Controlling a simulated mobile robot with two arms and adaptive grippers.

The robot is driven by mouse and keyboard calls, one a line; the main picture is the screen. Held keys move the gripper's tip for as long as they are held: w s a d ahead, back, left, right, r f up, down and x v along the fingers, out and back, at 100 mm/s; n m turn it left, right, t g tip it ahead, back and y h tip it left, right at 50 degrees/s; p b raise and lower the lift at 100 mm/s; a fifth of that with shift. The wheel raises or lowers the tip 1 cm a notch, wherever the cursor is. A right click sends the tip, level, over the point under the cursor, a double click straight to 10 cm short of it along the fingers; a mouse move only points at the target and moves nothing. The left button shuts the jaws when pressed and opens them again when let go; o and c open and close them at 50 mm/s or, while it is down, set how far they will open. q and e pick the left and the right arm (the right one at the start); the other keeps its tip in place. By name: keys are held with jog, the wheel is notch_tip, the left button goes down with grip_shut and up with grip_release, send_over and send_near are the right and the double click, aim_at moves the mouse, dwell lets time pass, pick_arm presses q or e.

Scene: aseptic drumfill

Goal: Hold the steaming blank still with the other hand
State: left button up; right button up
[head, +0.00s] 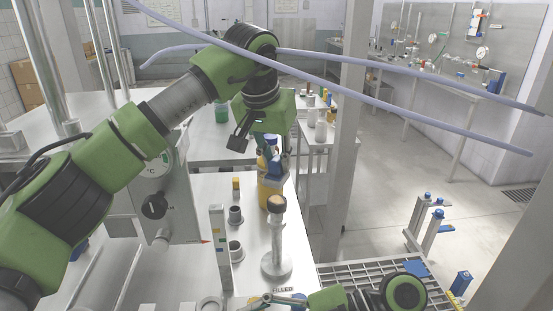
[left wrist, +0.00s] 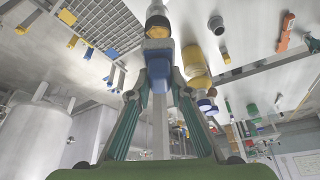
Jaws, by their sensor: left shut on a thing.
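My left gripper (head: 271,160) points down over the bench, and its fingers close around a blue block (left wrist: 158,53). Part of the block is hidden by the fingers in the head view. A pale upright post with a tan top (head: 277,232) stands on a round base in front of the gripper. A tan-and-dark round end (left wrist: 157,24) shows just beyond the block in the left wrist view. I cannot tell which piece is the steaming blank, and I see no steam. My right gripper (head: 272,301) is low at the bottom edge, small and partly cut off; its jaw opening is unclear.
A yellow container (head: 268,193) stands close beside the held block; it also shows in the left wrist view (left wrist: 194,64). A grey box with a dial (head: 155,195) is left, with small cups (head: 235,214) nearby. A grated rack (head: 375,275) lies right. Open floor extends beyond.

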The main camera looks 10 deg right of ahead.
aim_at(281, 260)
jog(key=w+d+f+m+t, duration=0.1)
jog(key=w+m, duration=0.1)
jog(key=w, duration=0.2)
jog(key=w+d+m+t, duration=0.1)
jog(key=w+d+m, duration=0.1)
jog(key=w, duration=0.1)
jog(key=w+d+f+m+t+h, duration=0.1)
jog(key=w+d+m+t, duration=0.1)
jog(key=w, duration=0.2)
jog(key=shift+w+d+f, duration=0.15)
jog(key=shift+w+f, duration=0.15)
jog(key=w+d+f+m+t, duration=0.1)
jog(key=w+d+m, duration=0.1)
jog(key=w+d, duration=0.1)
jog(key=w+d+f+m+t+h, duration=0.1)
jog(key=w+d+m, duration=0.1)
jog(key=w, duration=0.2)
jog(key=w+d+f+m+t+h, duration=0.1)
jog(key=w+d+m, duration=0.1)
jog(key=w+d, duration=0.1)
jog(key=shift+w+d+t, duration=0.3)
jog(key=shift+w, duration=0.1)
jog(key=shift+x, duration=4.95)
jog(key=shift+w+d+f, duration=0.1)
jog(key=shift+d+f, duration=0.05)
jog(key=shift+c, duration=0.4)
jog(key=c, duration=1)
jog(key=shift+o, duration=0.2)
jog(key=shift+c, duration=0.7)
jog(key=shift+f, duration=0.2)
